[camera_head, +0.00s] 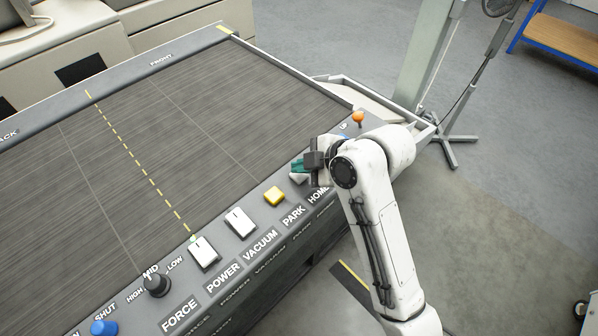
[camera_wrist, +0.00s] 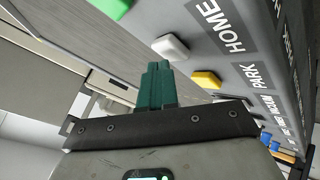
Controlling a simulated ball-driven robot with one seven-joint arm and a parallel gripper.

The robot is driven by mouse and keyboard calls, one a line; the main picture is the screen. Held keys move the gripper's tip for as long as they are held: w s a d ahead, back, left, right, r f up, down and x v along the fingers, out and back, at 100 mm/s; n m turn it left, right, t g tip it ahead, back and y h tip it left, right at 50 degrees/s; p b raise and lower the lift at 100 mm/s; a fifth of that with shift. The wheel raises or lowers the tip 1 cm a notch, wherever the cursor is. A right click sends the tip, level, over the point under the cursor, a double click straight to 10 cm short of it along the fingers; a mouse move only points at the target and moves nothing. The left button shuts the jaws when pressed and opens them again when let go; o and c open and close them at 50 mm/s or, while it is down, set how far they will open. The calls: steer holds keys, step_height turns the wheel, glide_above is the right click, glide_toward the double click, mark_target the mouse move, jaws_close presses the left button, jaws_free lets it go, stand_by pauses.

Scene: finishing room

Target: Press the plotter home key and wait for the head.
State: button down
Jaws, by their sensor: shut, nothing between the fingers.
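The home key (camera_wrist: 170,47) is a white square key beside the HOME label on the plotter's grey control panel (camera_wrist: 240,75). In the head view the home key (camera_head: 298,178) shows just below my teal fingertips, partly hidden by my gripper. My gripper (camera_head: 298,165) is shut and empty, low over the panel. In the wrist view my gripper (camera_wrist: 157,66) has its fingertips close beside the white key; I cannot tell whether they touch it. The plotter bed (camera_head: 130,140) is dark and flat, with a dashed yellow line. No plotter head can be made out.
The yellow PARK key (camera_head: 274,196) is the near neighbour on one side; a green key (camera_wrist: 112,8) is on the other. White VACUUM (camera_head: 240,222) and POWER (camera_head: 204,252) switches, a black knob (camera_head: 157,284) and an orange ball knob (camera_head: 358,117) also stand on the panel.

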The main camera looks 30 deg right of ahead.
steer(key=shift+f, duration=0.5)
stand_by(0.4)
steer(key=shift+r, duration=0.1)
steer(key=shift+r+p, duration=0.7)
steer(key=shift+r, duration=0.15)
